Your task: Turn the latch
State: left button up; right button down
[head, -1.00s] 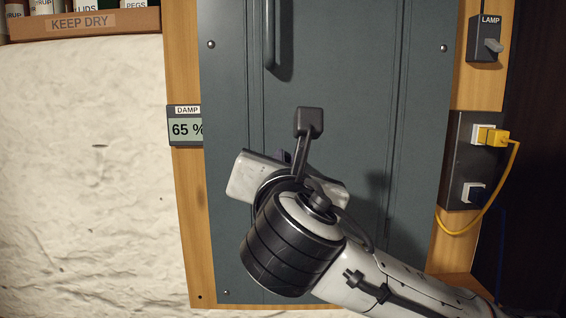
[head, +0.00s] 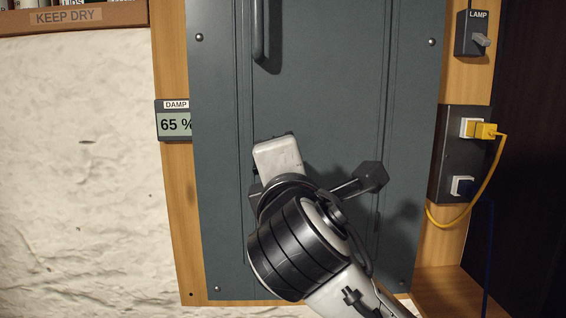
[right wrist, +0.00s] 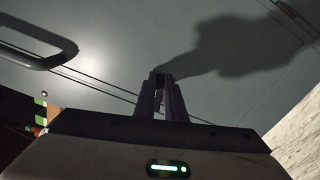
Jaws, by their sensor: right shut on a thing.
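The grey door (head: 320,110) stands upright and closed in its wooden frame. My right gripper (head: 279,168) is at the door's lower middle, with its white palm pointing up in the head view. My arm and palm hide the fingers and the latch there. In the right wrist view my right gripper (right wrist: 161,77) has its dark fingers close together against the door face, shut on the latch. The latch is almost wholly hidden between the fingers, so its angle cannot be told. My left gripper is not in view.
A dark door handle (head: 259,28) is above the gripper and shows in the right wrist view (right wrist: 45,50). Right of the door are a lamp switch (head: 475,38) and an outlet panel (head: 455,160) with a yellow cable (head: 481,203). A damp meter (head: 174,122) is left.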

jog(key=shift+f+m, duration=0.15)
jog(key=shift+m, duration=0.6)
jog(key=shift+f+m, duration=0.15)
jog(key=shift+m, duration=0.6)
jog(key=c, duration=1.8)
grip_release()
jog(key=shift+s, duration=0.1)
jog(key=s+b, duration=0.1)
jog(key=s, duration=0.9)
jog(key=shift+s, duration=0.1)
